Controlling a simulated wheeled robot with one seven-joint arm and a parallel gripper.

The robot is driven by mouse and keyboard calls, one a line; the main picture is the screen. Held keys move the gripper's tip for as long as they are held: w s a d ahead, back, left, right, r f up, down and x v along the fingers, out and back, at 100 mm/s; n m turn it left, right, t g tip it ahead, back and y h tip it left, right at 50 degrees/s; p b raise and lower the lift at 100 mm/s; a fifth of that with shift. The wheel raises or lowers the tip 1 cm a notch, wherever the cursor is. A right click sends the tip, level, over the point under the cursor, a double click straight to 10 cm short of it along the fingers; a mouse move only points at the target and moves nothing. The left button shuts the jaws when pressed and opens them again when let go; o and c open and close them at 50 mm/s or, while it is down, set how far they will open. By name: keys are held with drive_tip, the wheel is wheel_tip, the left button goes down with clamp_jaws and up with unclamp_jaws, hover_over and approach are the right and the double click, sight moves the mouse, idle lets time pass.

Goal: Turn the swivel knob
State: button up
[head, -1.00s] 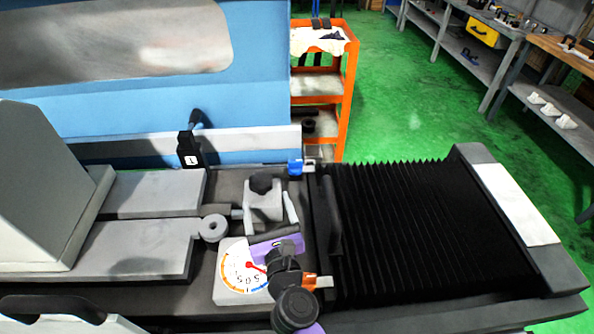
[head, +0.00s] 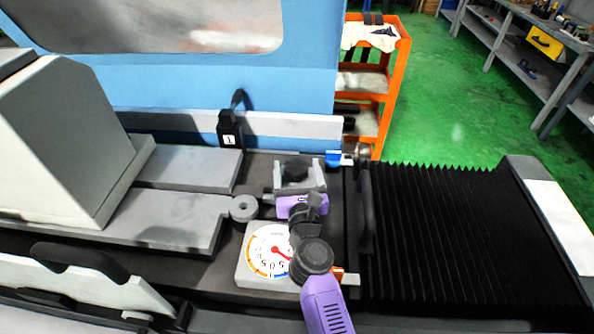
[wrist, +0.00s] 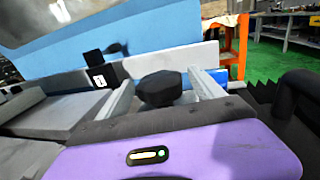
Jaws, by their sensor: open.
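A black faceted knob (head: 297,169), which looks like the swivel knob, stands on a grey mount on the machine bed. It also shows large in the middle of the wrist view (wrist: 161,88). My gripper (head: 298,164), with its purple body, is open. Its pale fingers lie to the left and right of the knob; the wrist view shows the same finger gap (wrist: 160,77). I see space between knob and fingers there, and cannot tell any contact. My gripper body hides the front of the mount.
A white dial with a red pointer (head: 268,250) lies below my gripper. A grey ring-ended part (head: 243,208) is at the left. Black bellows (head: 450,230) and a black handle (head: 367,205) are at the right. A black upright lever (head: 231,130) stands behind.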

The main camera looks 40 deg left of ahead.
drive_tip(key=c, duration=1.4)
drive_tip(key=shift+s+a+f+m+t+h+b, duration=0.1)
drive_tip(key=shift+s+m+t+h+b, duration=0.05)
drive_tip(key=shift+m+t+h+b, duration=0.3)
drive_tip(key=shift+a+h+b, duration=0.1)
drive_tip(key=shift+h+b, duration=0.15)
drive_tip(key=shift+b, duration=0.1)
drive_tip(key=m+t+h+b, duration=0.2)
drive_tip(key=h, duration=0.1)
drive_tip(key=shift+f+m+b, duration=0.15)
drive_tip(key=shift+m+b, duration=0.1)
drive_tip(key=shift+b, duration=0.15)
drive_tip(key=m+t+h+b, duration=0.1)
drive_tip(key=m+h+b, duration=0.1)
drive_tip(key=h+b, duration=0.2)
drive_tip(key=shift+m+t, duration=0.25)
drive_tip(key=shift+m, duration=0.15)
drive_tip(key=m+h+b, duration=0.1)
drive_tip(key=h+b, duration=0.1)
drive_tip(key=b, duration=0.1)
drive_tip(key=shift+r, duration=0.2)
drive_tip(key=shift+r+m+h, duration=0.1)
drive_tip(key=shift+m+h, duration=0.2)
